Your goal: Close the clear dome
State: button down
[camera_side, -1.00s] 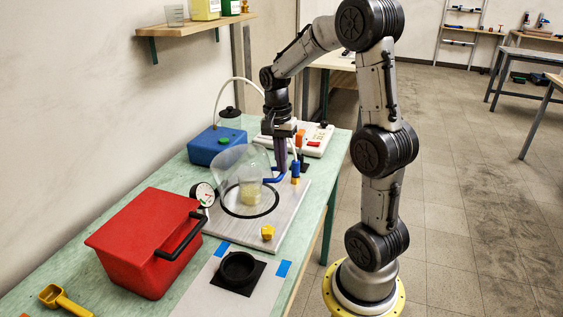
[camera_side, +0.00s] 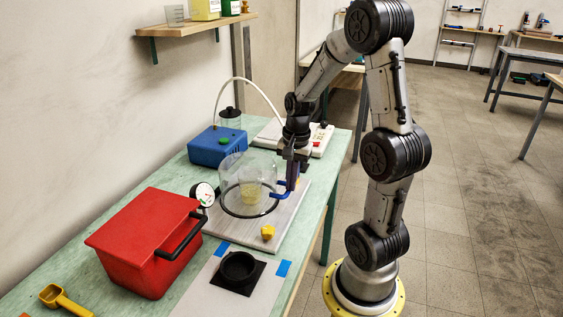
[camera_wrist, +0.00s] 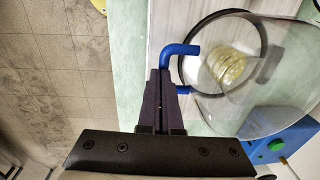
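The clear dome (camera_side: 236,165) stands over the grey base plate (camera_side: 290,205), around a dark ring (camera_side: 243,215) on it. In the wrist view the dome (camera_wrist: 262,85) still looks tilted, leaning away from my gripper. Whether its rim touches the plate on any side is hard to tell. A pale yellow ribbed piece (camera_wrist: 226,68) sits inside the ring. The dome's blue handle (camera_wrist: 182,49) is at my gripper (camera_wrist: 163,78). The dark fingers are closed together on the handle's bar, hiding part of it. The handle also shows in the side view (camera_side: 279,195).
A pressure gauge (camera_side: 204,194) and red case (camera_side: 150,240) stand left of the plate. A blue box (camera_side: 212,150) is behind. A yellow knob (camera_side: 267,232) sits on the plate's front corner. A black round dish (camera_side: 238,267) is in front.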

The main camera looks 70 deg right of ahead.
jog(key=shift+s+f, duration=0.25)
jog(key=shift+f, duration=0.1)
notch_tip(320, 180, up, 15)
jog(key=s, duration=0.2)
jog(key=w+a+r+n+t, duration=0.1)
jog(key=a+r+n+t, duration=0.15)
jog(key=a+n, duration=0.65)
jog(key=s+a+f+n+t, duration=0.1)
jog(key=s+a+f+n, duration=0.1)
jog(key=a+n, duration=0.2)
jog(key=s+a+f+n+t, duration=0.1)
jog(key=s+a+n, duration=0.2)
jog(key=a+n, duration=0.2)
jog(key=shift+s+a+f, duration=0.2)
jog(key=shift+a+f, duration=0.2)
jog(key=shift+a, duration=0.7)
